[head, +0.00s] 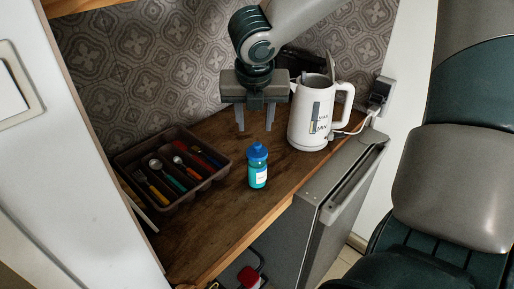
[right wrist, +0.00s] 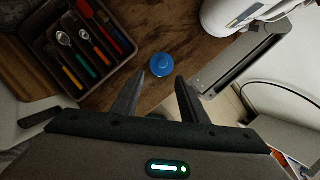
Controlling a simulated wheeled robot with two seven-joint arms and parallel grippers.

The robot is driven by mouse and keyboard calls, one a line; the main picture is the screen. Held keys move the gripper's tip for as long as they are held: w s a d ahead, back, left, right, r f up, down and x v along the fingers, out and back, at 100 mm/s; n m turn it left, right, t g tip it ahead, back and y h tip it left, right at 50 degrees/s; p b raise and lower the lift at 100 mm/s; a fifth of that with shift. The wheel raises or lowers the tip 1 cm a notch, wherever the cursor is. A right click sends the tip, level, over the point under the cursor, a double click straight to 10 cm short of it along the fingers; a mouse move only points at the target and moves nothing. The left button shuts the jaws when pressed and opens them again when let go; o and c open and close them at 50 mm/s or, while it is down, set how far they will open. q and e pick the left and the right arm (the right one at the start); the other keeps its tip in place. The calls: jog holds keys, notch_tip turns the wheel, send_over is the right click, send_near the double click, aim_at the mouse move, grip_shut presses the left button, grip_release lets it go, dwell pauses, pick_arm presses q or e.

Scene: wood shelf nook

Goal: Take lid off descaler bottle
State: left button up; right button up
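The descaler bottle (head: 258,171) stands upright on the wooden counter. It is blue-green with a white label, and its blue lid (head: 257,150) is on top. In the right wrist view the lid (right wrist: 161,64) shows from above, beyond and between the fingertips. My right gripper (head: 255,128) points down behind and above the bottle, its two fingers apart with nothing between them. It also shows open in the right wrist view (right wrist: 156,82), not touching the lid. My left gripper is not in view.
A white kettle (head: 308,118) with its lid raised stands close to the right of my right gripper. A cutlery tray (head: 163,203) lies to the left. The counter (head: 222,220) is bare around the bottle. A grey fridge (head: 318,225) stands below at right.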

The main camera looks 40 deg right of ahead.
aim_at(257, 144)
jog(key=x, duration=0.5)
jog(key=shift+d+f, duration=0.15)
jog(key=shift+f, duration=0.15)
jog(key=x, duration=0.4)
jog(key=shift+d+p, duration=0.3)
jog(key=shift+p, duration=0.1)
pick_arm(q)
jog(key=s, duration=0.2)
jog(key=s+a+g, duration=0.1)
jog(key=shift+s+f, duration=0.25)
pick_arm(e)
jog(key=shift+f, duration=0.15)
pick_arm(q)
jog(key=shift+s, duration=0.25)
pick_arm(e)
grip_shut()
